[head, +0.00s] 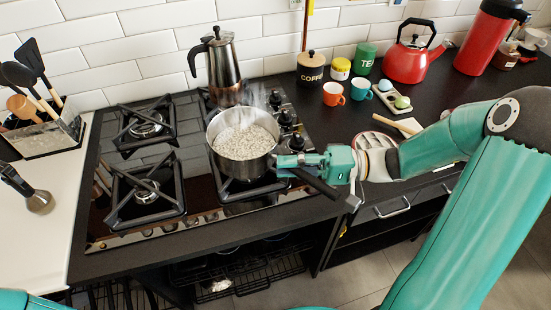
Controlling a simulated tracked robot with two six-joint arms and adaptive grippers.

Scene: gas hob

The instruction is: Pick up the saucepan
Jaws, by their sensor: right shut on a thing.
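The steel saucepan (236,168) sits at the right side of the gas hob, at a burner there. It is full of pale, grain-like contents, with faint steam above. Its dark handle (318,186) points toward the lower right. My right gripper (287,163) comes in from the right and is shut on the saucepan at the handle's root, beside the rim. The fingertips are small and partly hidden against the pan. Whether the pan's base touches the grate is hard to tell. My left gripper is out of view.
A moka pot (218,68) stands close behind the saucepan. The left burners (147,190) are empty. Orange (333,94) and teal (361,89) cups, a coffee jar (310,68) and a red kettle (406,62) stand to the right. A utensil holder (42,135) is at left.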

